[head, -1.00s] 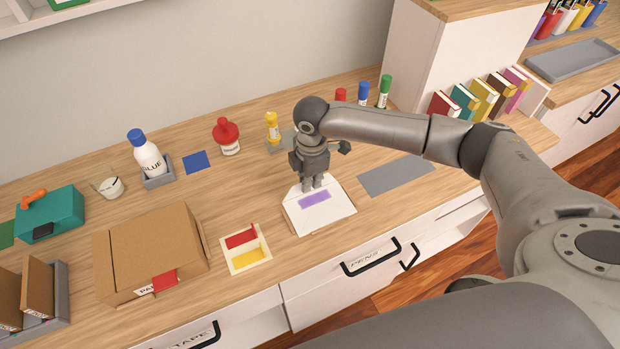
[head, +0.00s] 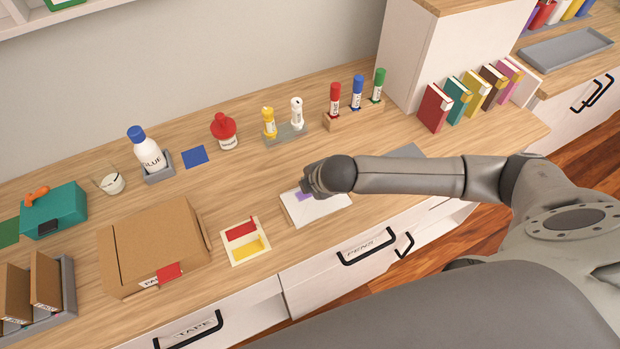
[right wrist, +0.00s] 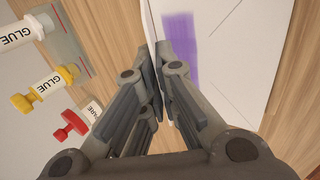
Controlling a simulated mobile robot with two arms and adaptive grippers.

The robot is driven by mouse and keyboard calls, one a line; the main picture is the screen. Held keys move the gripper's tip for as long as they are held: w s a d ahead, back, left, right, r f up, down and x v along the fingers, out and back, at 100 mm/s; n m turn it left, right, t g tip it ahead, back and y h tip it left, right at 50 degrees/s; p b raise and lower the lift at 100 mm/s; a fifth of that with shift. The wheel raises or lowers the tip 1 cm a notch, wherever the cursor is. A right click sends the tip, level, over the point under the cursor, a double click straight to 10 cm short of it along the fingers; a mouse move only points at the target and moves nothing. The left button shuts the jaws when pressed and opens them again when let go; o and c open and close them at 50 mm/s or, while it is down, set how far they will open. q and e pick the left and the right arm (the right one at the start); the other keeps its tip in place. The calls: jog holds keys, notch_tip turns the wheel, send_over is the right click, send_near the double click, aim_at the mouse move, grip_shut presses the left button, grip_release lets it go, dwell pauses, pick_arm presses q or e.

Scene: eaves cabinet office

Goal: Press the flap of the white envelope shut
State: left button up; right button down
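The white envelope (head: 322,213) lies on the wooden desk near its front edge. I cannot clearly make out the flap; part of that side is hidden by my gripper. My right gripper (head: 306,190) is low over the envelope's far left side, its fingers (right wrist: 162,55) together with nothing seen between them. I cannot tell whether it touches the paper. My left gripper is not in view.
Glue sticks in a grey holder (head: 286,137), a red-capped bottle (head: 225,134) and a glue bottle (head: 150,158) stand behind. A grey mat (head: 407,152) lies partly behind my arm.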

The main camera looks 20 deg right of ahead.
jog(key=shift+s+f+t, duration=0.3)
jog(key=shift+s+f, duration=0.05)
dwell(0.3)
jog(key=c, duration=1.7)
grip_release()
jog(key=shift+r, duration=0.1)
jog(key=shift+o, duration=0.2)
jog(key=shift+w, duration=0.15)
jog(key=shift+r, duration=0.15)
jog(key=v, duration=1.1)
jog(key=shift+s+r, duration=0.25)
jog(key=shift+s, duration=0.1)
